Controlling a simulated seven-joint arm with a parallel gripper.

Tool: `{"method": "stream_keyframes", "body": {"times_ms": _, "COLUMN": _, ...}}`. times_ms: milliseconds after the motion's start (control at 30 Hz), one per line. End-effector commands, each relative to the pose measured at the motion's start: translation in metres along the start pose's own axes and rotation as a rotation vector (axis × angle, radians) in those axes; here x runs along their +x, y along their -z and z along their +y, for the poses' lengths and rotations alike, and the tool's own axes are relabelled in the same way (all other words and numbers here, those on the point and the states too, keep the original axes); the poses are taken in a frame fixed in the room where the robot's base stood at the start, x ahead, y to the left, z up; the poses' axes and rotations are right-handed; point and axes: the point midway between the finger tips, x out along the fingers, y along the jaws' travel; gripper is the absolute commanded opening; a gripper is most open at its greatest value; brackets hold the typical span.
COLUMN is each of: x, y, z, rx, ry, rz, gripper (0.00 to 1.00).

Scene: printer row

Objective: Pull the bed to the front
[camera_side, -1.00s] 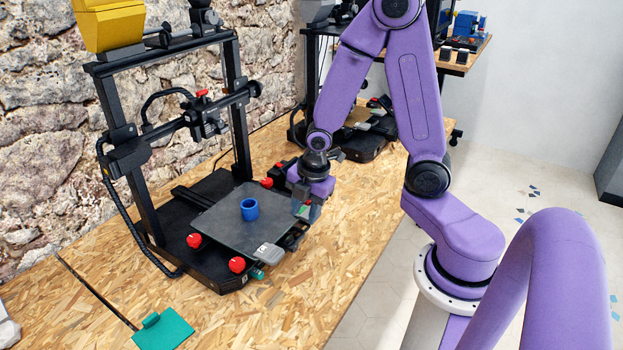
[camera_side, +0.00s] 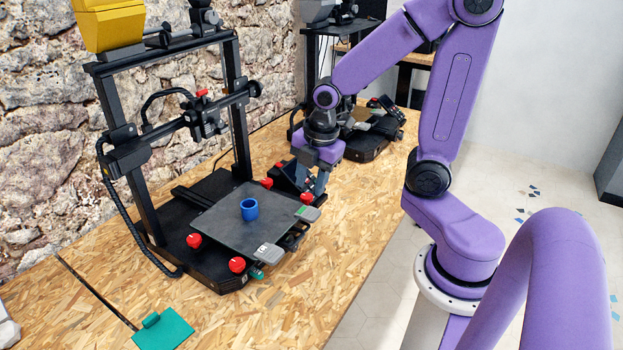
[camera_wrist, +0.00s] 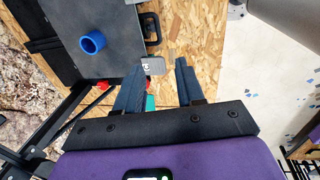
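The printer's dark flat bed (camera_side: 222,226) stands out toward the front edge of its base, with a small blue ring-shaped part (camera_side: 249,209) on it. In the wrist view the bed (camera_wrist: 110,62) is at the upper left with the blue part (camera_wrist: 92,42) on it. Grey tabs (camera_side: 268,251) and (camera_side: 308,213) sit at the bed's front corners, with a dark handle (camera_side: 292,238) between them. My gripper (camera_side: 318,184) is above and behind the bed's right front corner, clear of the bed.
The printer's black upright frame (camera_side: 240,110) rises behind the bed. Red knobs (camera_side: 237,264) stand around the bed's corners. A second printer (camera_side: 365,140) is further back. A green scraper (camera_side: 163,330) lies on the chipboard table (camera_side: 300,300), whose front area is clear.

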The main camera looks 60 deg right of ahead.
Motion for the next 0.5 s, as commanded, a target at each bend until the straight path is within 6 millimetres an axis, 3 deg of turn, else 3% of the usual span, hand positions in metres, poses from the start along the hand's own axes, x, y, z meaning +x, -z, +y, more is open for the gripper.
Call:
{"method": "stream_keyframes", "body": {"times_ms": 267, "x": -0.002, "y": 0.0, "z": 0.0, "rx": 0.0, "ry": -0.001, "rz": 0.0, "gripper": 0.38}}
{"method": "stream_keyframes", "body": {"times_ms": 500, "x": -0.016, "y": 0.0, "z": -0.004, "rx": 0.0, "ry": -0.004, "rz": 0.001, "gripper": 0.38}}
